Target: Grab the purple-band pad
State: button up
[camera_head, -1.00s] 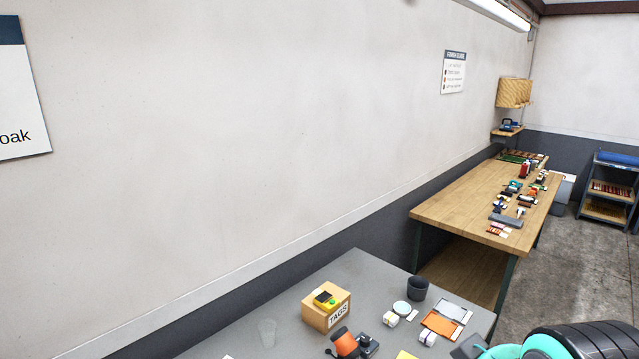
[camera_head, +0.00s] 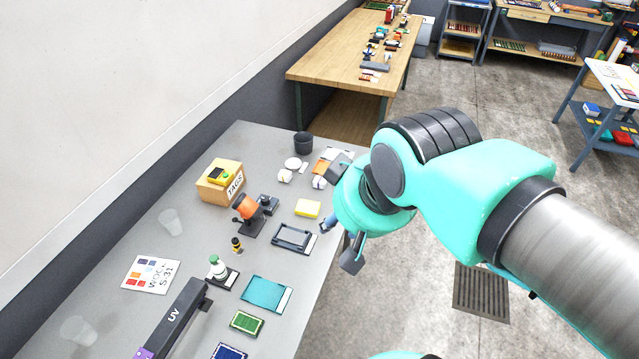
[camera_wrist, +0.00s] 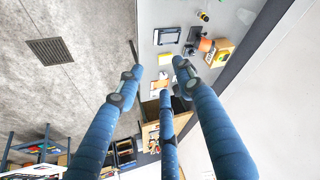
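Two small white banded pads lie near the far right edge of the grey table (camera_head: 190,255) in the head view. The right one (camera_head: 319,183) seems to have a bluish-purple band. The left one (camera_head: 285,175) has a band whose colour I cannot tell. My gripper (camera_head: 340,243) hangs beyond the table's right edge, apart from both pads, pointing down. In the wrist view my gripper (camera_wrist: 157,82) has its blue fingers spread with nothing between them, so it is open. The pads are too small to tell apart there.
Near the pads are a dark cup (camera_head: 303,143), a round white dish (camera_head: 293,163), a yellow block (camera_head: 308,207) and the TAGS box (camera_head: 220,181). A black-framed tray (camera_head: 294,237) and a teal pad (camera_head: 265,294) lie nearer. A wooden table (camera_head: 345,62) stands beyond.

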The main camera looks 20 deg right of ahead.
jog(key=shift+o, duration=0.3)
jog(key=o, duration=0.6)
jog(key=shift+c, duration=0.2)
jog(key=shift+w+r, duration=0.1)
jog(key=w+d+r+m+g+p, duration=0.1)
jog(key=w+d+r+p, duration=0.1)
jog(key=w, duration=0.6)
jog(key=w+d+r+m+g+p, duration=0.1)
jog(key=w+r+m, duration=0.1)
jog(key=w, duration=0.7)
jog(key=w+d+f+m+g+p, duration=0.1)
jog(key=w+d+f, duration=0.15)
jog(key=w, duration=0.55)
jog(key=w+d+f+m+p, duration=0.1)
jog(key=w+d+f+p, duration=0.15)
jog(key=w, duration=0.45)
jog(key=w+d+f+m+g+p, duration=0.1)
jog(key=w+d+f, duration=0.2)
jog(key=w+f, duration=0.3)
jog(key=w+d+f+m+p, duration=0.1)
jog(key=w+d+f, duration=0.3)
jog(key=f, duration=0.9)
jog(key=w+d+f+m+g+p, duration=0.1)
jog(key=w+d+f, duration=0.3)
jog(key=w+f, duration=0.5)
jog(key=shift+w+d+f+m+g+p, duration=0.2)
jog(key=shift+w+f+m+g+p, duration=0.15)
jog(key=shift+f+m+p, duration=0.2)
